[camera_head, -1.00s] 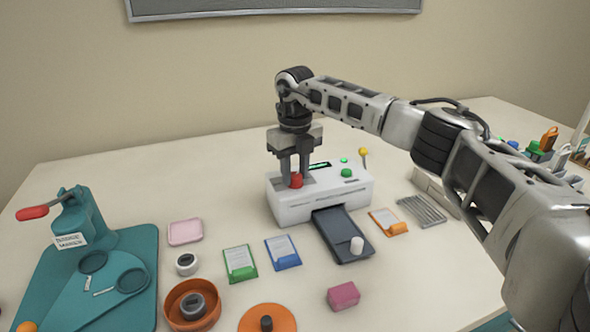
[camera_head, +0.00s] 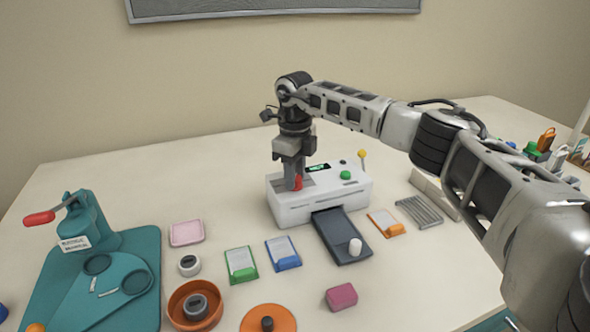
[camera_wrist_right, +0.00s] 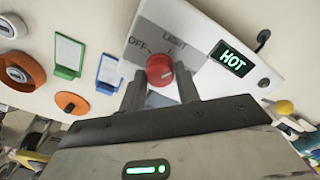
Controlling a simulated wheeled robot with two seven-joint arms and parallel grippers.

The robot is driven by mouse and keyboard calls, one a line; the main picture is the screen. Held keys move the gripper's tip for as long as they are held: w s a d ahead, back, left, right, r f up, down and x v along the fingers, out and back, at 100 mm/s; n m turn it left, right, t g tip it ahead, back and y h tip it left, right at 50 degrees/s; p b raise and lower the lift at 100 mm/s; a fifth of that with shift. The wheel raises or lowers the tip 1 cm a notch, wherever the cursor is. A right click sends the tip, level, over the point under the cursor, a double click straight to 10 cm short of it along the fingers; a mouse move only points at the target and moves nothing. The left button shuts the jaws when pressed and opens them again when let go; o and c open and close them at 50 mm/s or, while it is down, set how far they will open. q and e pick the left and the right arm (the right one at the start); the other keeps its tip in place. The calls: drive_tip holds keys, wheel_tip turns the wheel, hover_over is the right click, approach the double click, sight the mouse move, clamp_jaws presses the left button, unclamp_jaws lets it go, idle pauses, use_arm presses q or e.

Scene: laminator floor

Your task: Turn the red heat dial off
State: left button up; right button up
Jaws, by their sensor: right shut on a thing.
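The red heat dial (camera_head: 299,183) is on the top left of the white laminator (camera_head: 292,213). In the right wrist view the dial (camera_wrist_right: 159,70) sits between my two fingertips, with the printed words OFF and LIGHT beside it. My right gripper (camera_head: 294,185) points down from above and is shut on the dial; in the wrist view its fingers (camera_wrist_right: 161,84) flank it. The laminator's display (camera_wrist_right: 233,59) reads HOT in green. Which mark the dial points to cannot be told. My left gripper is not in view.
A green button (camera_head: 346,175) and a yellow-tipped lever (camera_head: 362,155) are on the laminator's right. A dark tray (camera_head: 343,234) with a white cylinder sticks out in front. A teal press (camera_head: 88,225) stands at left. Cards, a pink block (camera_head: 341,296) and orange dishes lie in front.

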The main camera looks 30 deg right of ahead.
drive_tip(key=shift+r+n, duration=0.1)
drive_tip(key=shift+n, duration=0.6)
drive_tip(key=o, duration=1)
wheel_tip(320, 180, up, 16)
drive_tip(key=shift+b, duration=0.4)
